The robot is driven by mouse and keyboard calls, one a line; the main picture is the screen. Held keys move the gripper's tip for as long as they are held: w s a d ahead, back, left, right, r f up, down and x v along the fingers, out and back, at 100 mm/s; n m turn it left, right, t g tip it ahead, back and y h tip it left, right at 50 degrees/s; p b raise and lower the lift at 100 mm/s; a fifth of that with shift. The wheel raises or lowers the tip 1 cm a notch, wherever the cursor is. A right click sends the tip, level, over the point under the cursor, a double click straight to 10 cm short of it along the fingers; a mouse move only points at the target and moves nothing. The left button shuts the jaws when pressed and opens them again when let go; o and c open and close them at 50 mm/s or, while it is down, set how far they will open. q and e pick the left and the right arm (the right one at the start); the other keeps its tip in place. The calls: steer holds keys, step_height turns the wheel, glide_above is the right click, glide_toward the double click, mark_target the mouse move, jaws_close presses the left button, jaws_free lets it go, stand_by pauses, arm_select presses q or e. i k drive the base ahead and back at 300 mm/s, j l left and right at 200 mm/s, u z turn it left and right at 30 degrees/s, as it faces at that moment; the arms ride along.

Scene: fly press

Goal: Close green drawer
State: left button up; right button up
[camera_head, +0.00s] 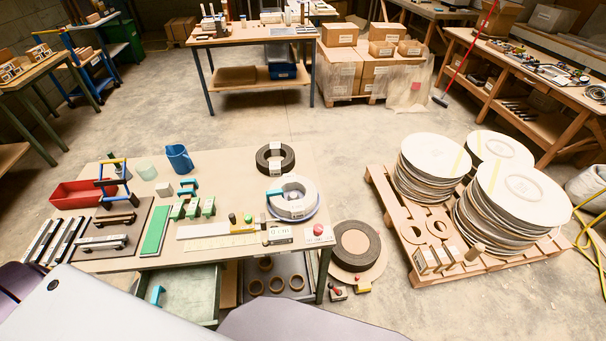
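The green drawer (196,287) is under the near worktable (236,150), left of its middle. It is pulled out toward me, so its pale green inside shows. A small blue piece (157,295) is at its left side; I cannot tell whether it is a handle or a loose item. The drawer's front edge is partly hidden by my own body at the bottom of the picture. Neither my left nor my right gripper is in view.
The worktable carries a red tray (75,195), a blue jug (179,158), black rings (275,158) and several tools. Right of the drawer, a lower shelf holds several brown rings (277,286). A pallet (406,228) with stacked discs stands at right. Floor (340,135) behind the table is clear.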

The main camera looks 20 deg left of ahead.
mark_target(192, 293)
steer(key=u, duration=2.5)
